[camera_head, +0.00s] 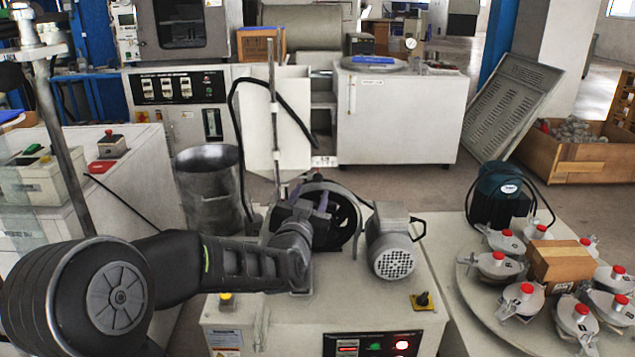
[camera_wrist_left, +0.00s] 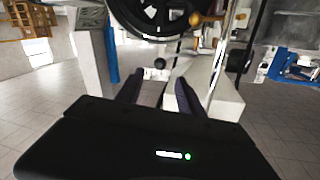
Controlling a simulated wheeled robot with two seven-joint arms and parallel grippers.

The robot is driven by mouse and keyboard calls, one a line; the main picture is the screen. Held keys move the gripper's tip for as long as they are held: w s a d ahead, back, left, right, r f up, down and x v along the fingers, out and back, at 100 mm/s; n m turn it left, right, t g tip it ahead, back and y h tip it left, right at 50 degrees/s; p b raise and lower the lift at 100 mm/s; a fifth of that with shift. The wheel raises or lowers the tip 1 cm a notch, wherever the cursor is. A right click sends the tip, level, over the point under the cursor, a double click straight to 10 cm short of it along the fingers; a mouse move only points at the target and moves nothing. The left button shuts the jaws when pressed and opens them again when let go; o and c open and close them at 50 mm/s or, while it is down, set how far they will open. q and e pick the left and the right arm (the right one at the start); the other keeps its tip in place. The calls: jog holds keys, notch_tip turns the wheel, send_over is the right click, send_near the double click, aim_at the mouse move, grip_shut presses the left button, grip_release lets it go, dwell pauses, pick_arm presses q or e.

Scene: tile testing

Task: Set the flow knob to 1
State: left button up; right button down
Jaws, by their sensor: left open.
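A black knob on a yellow plate (camera_head: 423,300) sits at the right front of the machine top. A small yellow knob-like part (camera_head: 225,298) sits at the left front. I see no readable flow label, so I cannot tell which part is the flow knob. My left gripper (camera_head: 304,199) is over the machine top, in front of the black wheel and away from both parts. Its two dark fingers stand apart in the left wrist view (camera_wrist_left: 160,86), with nothing seen held between them. A small dark ball (camera_wrist_left: 160,63) shows beyond the fingertips. My right gripper is out of view.
The black wheel (camera_head: 347,222) and a grey motor (camera_head: 391,248) stand on the machine close to my left gripper. A round table (camera_head: 470,283) with several red-capped pots is at right. A metal bin (camera_head: 208,190) stands behind at left. Open floor lies behind the machine.

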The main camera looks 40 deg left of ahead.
aim_at(318, 180)
pick_arm(q)
jog(key=b+x, duration=0.1)
jog(key=x, duration=0.6)
jog(key=shift+w+a, duration=0.1)
grip_shut()
dwell(0.3)
dwell(1.0)
